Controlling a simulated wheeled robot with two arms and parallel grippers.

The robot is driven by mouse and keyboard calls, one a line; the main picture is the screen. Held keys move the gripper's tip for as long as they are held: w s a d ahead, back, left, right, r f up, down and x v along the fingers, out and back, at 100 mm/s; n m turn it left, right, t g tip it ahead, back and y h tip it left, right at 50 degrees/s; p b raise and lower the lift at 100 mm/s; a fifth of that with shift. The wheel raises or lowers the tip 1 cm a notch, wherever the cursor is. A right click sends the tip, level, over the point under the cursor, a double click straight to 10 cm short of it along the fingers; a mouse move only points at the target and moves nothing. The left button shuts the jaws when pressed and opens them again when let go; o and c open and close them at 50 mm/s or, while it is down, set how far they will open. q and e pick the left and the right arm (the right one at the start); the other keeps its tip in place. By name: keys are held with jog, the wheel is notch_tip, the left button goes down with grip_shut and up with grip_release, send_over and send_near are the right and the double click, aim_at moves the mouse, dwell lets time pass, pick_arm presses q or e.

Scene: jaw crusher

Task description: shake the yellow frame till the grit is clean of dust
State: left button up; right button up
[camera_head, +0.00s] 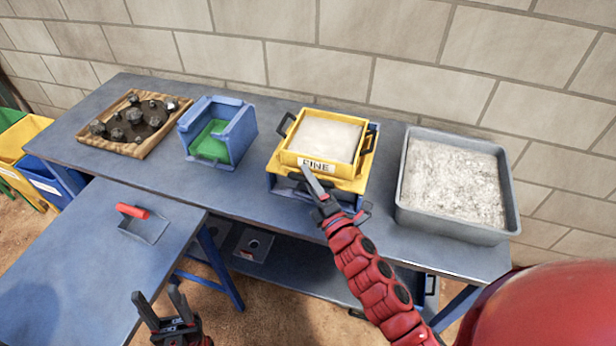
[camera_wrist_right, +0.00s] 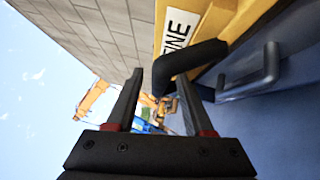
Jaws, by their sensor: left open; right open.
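The yellow frame (camera_head: 346,170), labelled FINE, sits level on a blue stand (camera_head: 280,186) on the bench. It has a black handle on its left and right sides. Pale material (camera_head: 328,137) fills it; I cannot tell grit from dust there. My right gripper (camera_head: 318,182) is open and empty at the frame's front, by the label. In the right wrist view a black handle (camera_wrist_right: 190,65) and part of the yellow frame (camera_wrist_right: 213,20) show close beyond the open fingers (camera_wrist_right: 156,85). My left gripper (camera_head: 157,300) is open and empty, low in front of the benches.
A grey tray (camera_head: 403,205) of pale grit-like material stands right of the frame. A blue box with green inside (camera_head: 240,130) and a wooden tray of dark rocks (camera_head: 146,150) stand left. A red-handled scoop (camera_head: 146,228) lies on the near table. A brick wall (camera_head: 300,60) closes the back.

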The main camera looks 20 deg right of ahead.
grip_shut()
dwell(1.3)
